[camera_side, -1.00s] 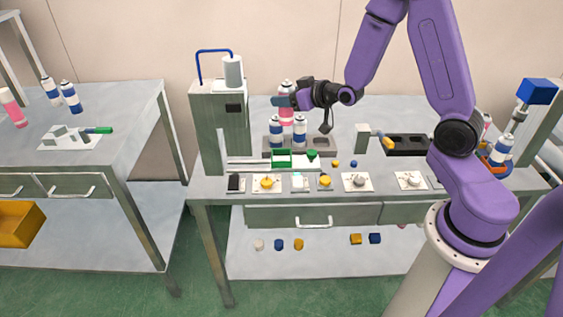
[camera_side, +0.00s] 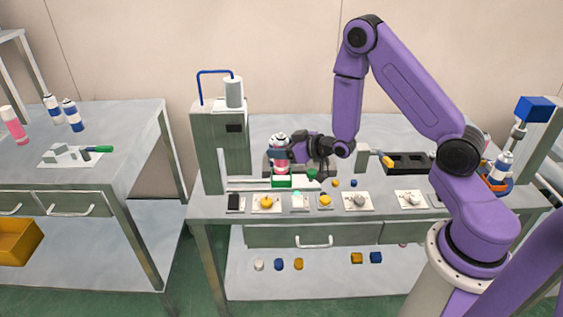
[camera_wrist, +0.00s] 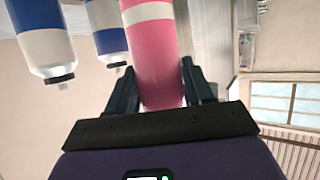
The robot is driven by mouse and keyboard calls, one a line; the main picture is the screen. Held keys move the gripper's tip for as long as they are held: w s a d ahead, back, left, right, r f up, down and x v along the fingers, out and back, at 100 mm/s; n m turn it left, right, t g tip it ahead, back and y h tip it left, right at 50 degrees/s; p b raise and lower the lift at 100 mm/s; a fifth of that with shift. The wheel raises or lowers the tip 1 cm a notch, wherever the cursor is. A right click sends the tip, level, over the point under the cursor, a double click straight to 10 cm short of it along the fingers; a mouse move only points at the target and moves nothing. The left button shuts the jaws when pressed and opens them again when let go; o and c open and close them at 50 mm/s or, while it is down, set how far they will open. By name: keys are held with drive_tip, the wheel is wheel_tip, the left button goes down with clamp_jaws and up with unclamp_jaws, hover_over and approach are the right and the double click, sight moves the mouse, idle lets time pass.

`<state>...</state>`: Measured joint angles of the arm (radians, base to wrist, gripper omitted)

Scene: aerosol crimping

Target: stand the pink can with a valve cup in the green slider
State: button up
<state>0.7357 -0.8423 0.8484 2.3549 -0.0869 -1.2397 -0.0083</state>
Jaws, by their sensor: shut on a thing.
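In the wrist view the fingers (camera_wrist: 157,88) sit on both sides of the pink can (camera_wrist: 155,65). The green slider (camera_side: 281,183) is directly below the can, on the rail by the press. The can's lower end shows just above or within the slider's front wall; I cannot tell whether it touches the slider's floor. The valve cup is too small to make out.
Two blue-and-white cans show beside the pink one in the wrist view (camera_wrist: 45,40); the arm largely hides them from the side. The grey-green press (camera_side: 222,140) stands just left. A green knob (camera_side: 312,173) is right of the slider. Small fixtures line the front edge.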

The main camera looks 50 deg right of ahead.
sight(281, 166)
drive_tip(key=shift+f, duration=2)
drive_tip(key=shift+f, duration=0.1)
drive_tip(key=o, duration=1.1)
drive_tip(key=shift+o, duration=0.2)
